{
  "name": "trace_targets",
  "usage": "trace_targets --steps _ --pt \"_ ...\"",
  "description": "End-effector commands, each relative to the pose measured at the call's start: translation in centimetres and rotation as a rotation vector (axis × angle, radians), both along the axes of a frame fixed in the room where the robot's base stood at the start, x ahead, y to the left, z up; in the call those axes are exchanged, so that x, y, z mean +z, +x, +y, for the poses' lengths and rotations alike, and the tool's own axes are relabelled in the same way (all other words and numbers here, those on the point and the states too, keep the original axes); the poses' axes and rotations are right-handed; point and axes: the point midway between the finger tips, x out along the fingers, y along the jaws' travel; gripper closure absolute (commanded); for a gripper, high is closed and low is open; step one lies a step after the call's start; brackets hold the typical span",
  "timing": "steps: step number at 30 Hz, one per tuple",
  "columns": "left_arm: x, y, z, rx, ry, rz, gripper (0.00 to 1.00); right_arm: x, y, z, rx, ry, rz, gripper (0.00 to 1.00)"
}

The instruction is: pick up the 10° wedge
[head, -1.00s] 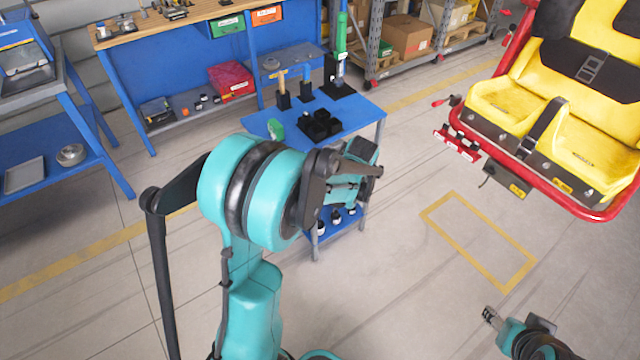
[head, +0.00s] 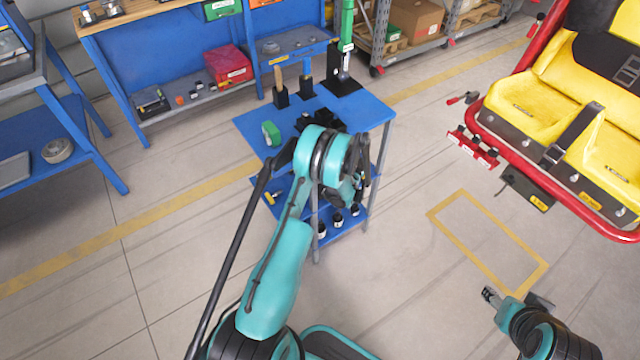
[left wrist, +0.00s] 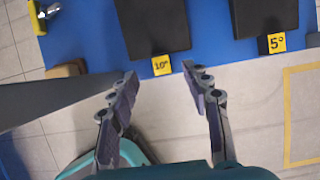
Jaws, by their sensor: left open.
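In the left wrist view, a dark block with a yellow 10° label (left wrist: 162,65), the 10° wedge (left wrist: 155,25), rests on a blue surface. A similar dark block labelled 5° (left wrist: 277,43), the 5° wedge (left wrist: 265,14), sits to its right. My left gripper (left wrist: 158,80) is open and empty, its two fingers apart just below the 10° label in the picture. In the head view my left gripper is mostly hidden behind my own wrist, and the wedges are not distinguishable. My right gripper (head: 490,294) is at lower right over the floor; its jaw state is unclear.
A blue cart (head: 370,108) bears a dark organiser (head: 312,120), a green item (head: 271,133) and upright tools; its lower shelf holds several dark round items (head: 337,217). A yellow coaster seat (head: 520,105) stands right. Open floor (head: 420,290) lies between.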

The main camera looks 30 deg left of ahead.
Motion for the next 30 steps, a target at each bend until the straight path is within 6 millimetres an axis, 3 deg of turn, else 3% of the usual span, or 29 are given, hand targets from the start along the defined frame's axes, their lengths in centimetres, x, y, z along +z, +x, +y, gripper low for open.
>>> trace_targets --steps 10,18,20,24,30 --pt "-4.5 0.8 1.7 0.002 -0.001 -0.002 0.52 -2.8 0.0 0.0 0.000 0.000 0.000 0.49" --pt "-4.8 0.9 2.0 0.001 -0.001 -0.002 0.52 -2.8 0.0 0.0 0.000 0.000 0.000 0.49" --pt "-4.8 0.9 2.0 0.001 -0.001 -0.002 0.62 -2.8 0.0 0.0 0.000 0.000 0.000 0.49" --pt "-4.8 0.9 2.0 0.001 -0.001 -0.002 0.99 -2.8 0.0 0.0 0.000 0.000 0.000 0.49" --pt "-4.8 0.9 2.0 0.002 0.000 -0.002 1.00 -2.8 0.0 0.0 0.000 0.000 0.000 0.49"
